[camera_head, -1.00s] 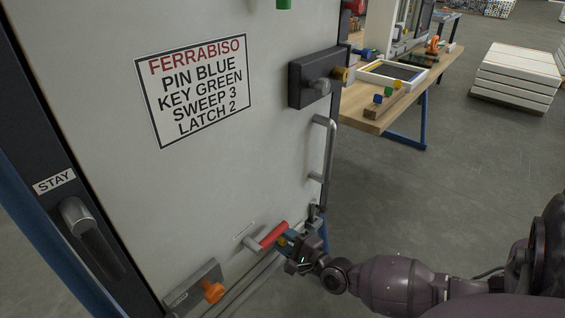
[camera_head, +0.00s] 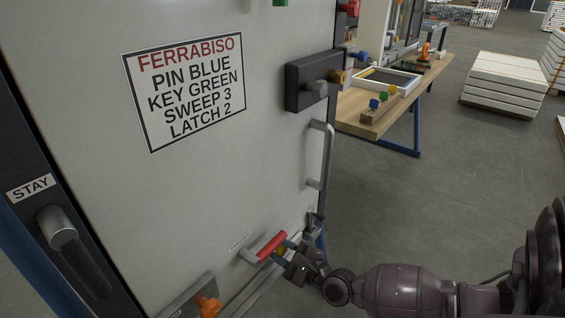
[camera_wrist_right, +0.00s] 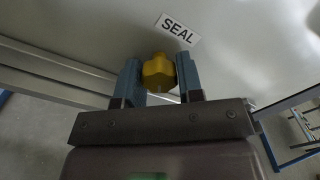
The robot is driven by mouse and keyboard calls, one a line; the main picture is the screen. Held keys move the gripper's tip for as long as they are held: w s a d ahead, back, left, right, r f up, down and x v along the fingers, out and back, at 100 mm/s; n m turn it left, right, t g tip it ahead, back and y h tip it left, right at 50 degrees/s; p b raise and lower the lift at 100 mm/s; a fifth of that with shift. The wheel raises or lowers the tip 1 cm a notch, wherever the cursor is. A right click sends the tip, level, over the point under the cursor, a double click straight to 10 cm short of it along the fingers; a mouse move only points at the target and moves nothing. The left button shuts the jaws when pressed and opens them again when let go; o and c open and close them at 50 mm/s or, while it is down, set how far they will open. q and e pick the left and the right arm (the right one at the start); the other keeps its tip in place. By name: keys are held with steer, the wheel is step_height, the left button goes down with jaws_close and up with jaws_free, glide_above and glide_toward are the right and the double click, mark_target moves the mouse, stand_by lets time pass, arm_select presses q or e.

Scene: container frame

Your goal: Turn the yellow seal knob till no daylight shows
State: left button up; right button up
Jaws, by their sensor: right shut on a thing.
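The yellow seal knob (camera_wrist_right: 158,72) sits on the pale door panel (camera_head: 190,190) just below the SEAL label (camera_wrist_right: 177,28) in the right wrist view. The knob is faceted. My right gripper (camera_wrist_right: 160,80) is shut on it, with one blue-grey finger on each side. In the head view this gripper (camera_head: 283,250) is low on the door beside a red-handled lever (camera_head: 270,245), and the knob is a small yellow patch between its fingers. Whether daylight shows at the seal cannot be told from these views.
Near my right gripper are a grey door handle (camera_head: 320,155), an orange knob (camera_head: 208,307) and a metal strip (camera_wrist_right: 60,78). A dark latch block (camera_head: 313,80) is higher up.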

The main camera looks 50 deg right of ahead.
arm_select(q)
steer(key=shift+s+f, duration=0.15)
steer(key=shift+f, duration=0.15)
arm_select(e)
steer(key=o, duration=0.9)
arm_select(q)
steer(key=shift+d+r+g+p, duration=0.15)
steer(key=shift+r+g+p, duration=0.2)
steer(key=shift+p, duration=0.35)
arm_select(e)
steer(key=shift+s+d, duration=0.2)
steer(key=shift+s, duration=2.5)
steer(key=shift+s+d, duration=0.2)
steer(key=shift+s, duration=2.5)
arm_select(q)
steer(key=shift+f, duration=0.1)
